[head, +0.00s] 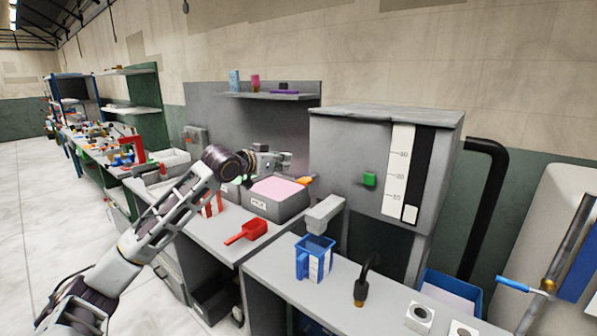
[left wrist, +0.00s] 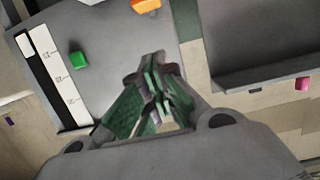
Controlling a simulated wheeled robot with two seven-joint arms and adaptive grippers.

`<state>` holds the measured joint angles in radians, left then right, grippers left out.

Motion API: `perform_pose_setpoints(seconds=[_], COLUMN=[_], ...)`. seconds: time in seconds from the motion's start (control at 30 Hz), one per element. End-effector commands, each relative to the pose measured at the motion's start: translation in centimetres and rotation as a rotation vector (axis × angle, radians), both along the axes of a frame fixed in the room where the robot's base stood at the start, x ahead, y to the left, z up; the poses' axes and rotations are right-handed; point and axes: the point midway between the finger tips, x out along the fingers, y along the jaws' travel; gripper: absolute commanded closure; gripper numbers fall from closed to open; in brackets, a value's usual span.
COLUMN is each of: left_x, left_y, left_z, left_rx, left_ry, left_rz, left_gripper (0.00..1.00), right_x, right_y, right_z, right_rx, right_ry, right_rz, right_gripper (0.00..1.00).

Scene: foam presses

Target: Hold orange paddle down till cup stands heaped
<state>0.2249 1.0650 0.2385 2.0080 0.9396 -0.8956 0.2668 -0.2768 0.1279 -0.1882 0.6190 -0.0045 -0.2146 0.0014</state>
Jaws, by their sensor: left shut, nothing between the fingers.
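The orange paddle (head: 305,181) sticks out from the left side of the grey hopper (head: 345,150), above the spout (head: 324,212). It also shows at the top edge of the left wrist view (left wrist: 146,5). The blue cup (head: 314,258) stands upright on the bench under the spout, with a white label on its side; how full it is I cannot tell. My left gripper (head: 288,162) is up and to the left of the paddle in the head view, apparently apart from it. Its green-padded fingers are shut and empty in the left wrist view (left wrist: 153,62). My right gripper is not in view.
The hopper bears a green button (head: 369,179) and a white scale (head: 398,170). A grey bin of pink material (head: 278,190) and a red scoop (head: 247,231) are on the left bench. A black nozzle (head: 362,285) stands right of the cup. A shelf (head: 268,96) hangs behind.

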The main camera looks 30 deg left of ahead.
Motion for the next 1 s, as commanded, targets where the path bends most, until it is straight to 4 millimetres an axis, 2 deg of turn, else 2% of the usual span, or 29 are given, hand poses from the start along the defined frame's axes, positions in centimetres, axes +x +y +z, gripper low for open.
perform_pose_setpoints(seconds=[0.37, 0.73, 1.0], left_x=[1.2, 3.6, 5.4], left_y=[0.0, -0.2, -0.4], left_z=[-0.2, -0.8, -1.2], left_rx=[-0.002, -0.002, -0.002], left_ry=[-0.001, -0.001, -0.001], left_rz=[0.0, 0.001, 0.0], left_gripper=[1.0, 1.0, 1.0], right_x=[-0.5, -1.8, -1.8], right_y=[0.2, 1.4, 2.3], right_z=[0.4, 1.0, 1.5], right_rx=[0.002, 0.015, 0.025], right_ry=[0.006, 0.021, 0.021], right_rz=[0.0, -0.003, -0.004], right_gripper=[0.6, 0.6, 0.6])
